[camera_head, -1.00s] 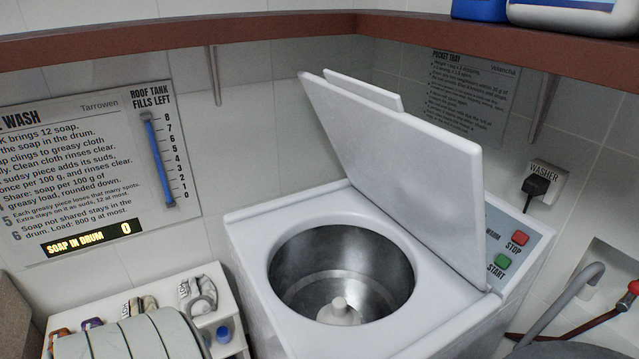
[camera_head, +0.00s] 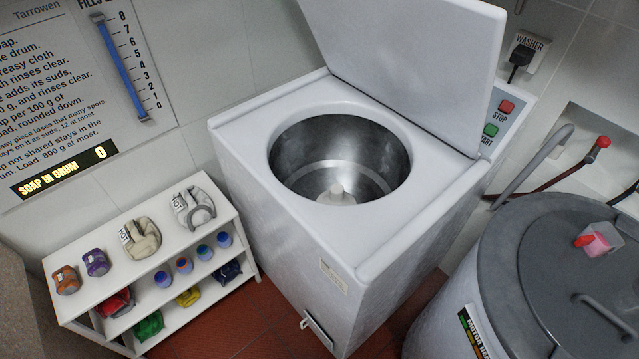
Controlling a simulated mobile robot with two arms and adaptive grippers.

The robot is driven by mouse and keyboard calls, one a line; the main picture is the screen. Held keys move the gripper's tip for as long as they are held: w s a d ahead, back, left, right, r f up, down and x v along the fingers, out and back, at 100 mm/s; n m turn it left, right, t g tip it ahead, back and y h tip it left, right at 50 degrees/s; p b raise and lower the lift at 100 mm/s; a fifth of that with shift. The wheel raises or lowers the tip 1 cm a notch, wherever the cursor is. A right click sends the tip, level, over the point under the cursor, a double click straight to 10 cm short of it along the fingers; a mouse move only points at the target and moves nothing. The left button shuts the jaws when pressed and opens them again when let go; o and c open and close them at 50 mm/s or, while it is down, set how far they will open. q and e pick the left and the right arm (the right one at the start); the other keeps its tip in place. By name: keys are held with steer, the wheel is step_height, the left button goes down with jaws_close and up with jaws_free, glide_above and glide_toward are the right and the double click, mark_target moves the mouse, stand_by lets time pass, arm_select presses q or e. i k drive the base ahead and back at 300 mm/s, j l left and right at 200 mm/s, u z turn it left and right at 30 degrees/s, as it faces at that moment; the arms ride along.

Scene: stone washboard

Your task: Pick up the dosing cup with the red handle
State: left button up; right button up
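A small translucent pink cup (camera_head: 601,238) with a red handle (camera_head: 584,241) sits on the dark grey lid (camera_head: 540,255) of a large round tank at the right. The handle points to the left in the picture. Neither of my grippers shows in the head view, so nothing is seen near the cup.
The white washer (camera_head: 245,150) stands in the middle with its lid raised and its drum (camera_head: 340,160) apparently empty. A white shelf (camera_head: 100,297) at left holds several bundles and small cups. A hose (camera_head: 535,170) and a red-tipped pipe (camera_head: 603,142) rise behind the tank. A lid handle (camera_head: 605,315) lies near the cup.

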mark_target(599, 240)
steer(key=z, duration=1.7)
